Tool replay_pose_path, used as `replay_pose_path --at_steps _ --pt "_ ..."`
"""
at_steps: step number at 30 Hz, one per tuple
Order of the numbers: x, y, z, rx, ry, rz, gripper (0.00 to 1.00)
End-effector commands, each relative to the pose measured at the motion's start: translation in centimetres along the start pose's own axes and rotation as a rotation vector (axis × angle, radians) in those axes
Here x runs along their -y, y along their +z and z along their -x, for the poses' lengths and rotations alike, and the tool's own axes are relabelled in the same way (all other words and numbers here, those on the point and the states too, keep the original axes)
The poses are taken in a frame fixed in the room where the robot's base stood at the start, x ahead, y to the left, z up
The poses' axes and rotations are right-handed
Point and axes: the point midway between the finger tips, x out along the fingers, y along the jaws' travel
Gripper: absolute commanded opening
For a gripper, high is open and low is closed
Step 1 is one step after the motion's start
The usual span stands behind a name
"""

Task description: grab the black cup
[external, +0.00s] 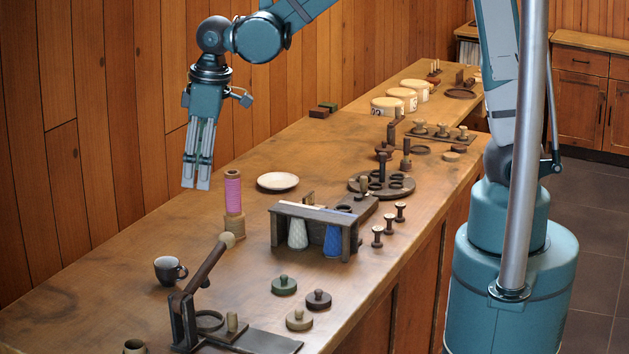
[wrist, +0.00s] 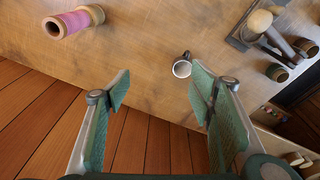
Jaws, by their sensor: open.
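The black cup (external: 169,270) stands upright on the wooden bench at the lower left of the external view. Its inside looks pale and its handle points right. In the wrist view the black cup (wrist: 182,66) shows beyond the fingers, close to the tip of the right-hand finger in the picture. My gripper (external: 197,188) hangs above the bench, up and to the right of the cup in the external view, fingers pointing down. In the wrist view my gripper (wrist: 160,80) has its fingers wide apart with nothing between them.
A lever press (external: 190,310) stands right of the cup. A white plate (external: 278,181), a rack with cones (external: 320,228) and several knobbed discs (external: 284,285) lie farther right. Bare bench surrounds the cup's left side.

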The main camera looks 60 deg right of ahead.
Motion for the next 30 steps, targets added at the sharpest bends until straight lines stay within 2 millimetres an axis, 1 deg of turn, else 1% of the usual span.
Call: replay_pose_path --at_steps 1,6,18,21,24,30 --pt "0.5 -0.7 -0.9 0.010 -0.003 0.011 0.54" --pt "1.7 -2.2 -3.8 0.045 -0.012 0.045 0.54" --pt "5.0 -5.1 -10.7 0.121 -0.031 0.124 0.54" --pt "5.6 -5.4 -12.0 0.136 -0.035 0.138 0.54" --pt "6.1 -5.7 -12.9 0.145 -0.037 0.148 0.54" --pt "6.4 -5.8 -13.5 0.153 -0.039 0.155 0.54"
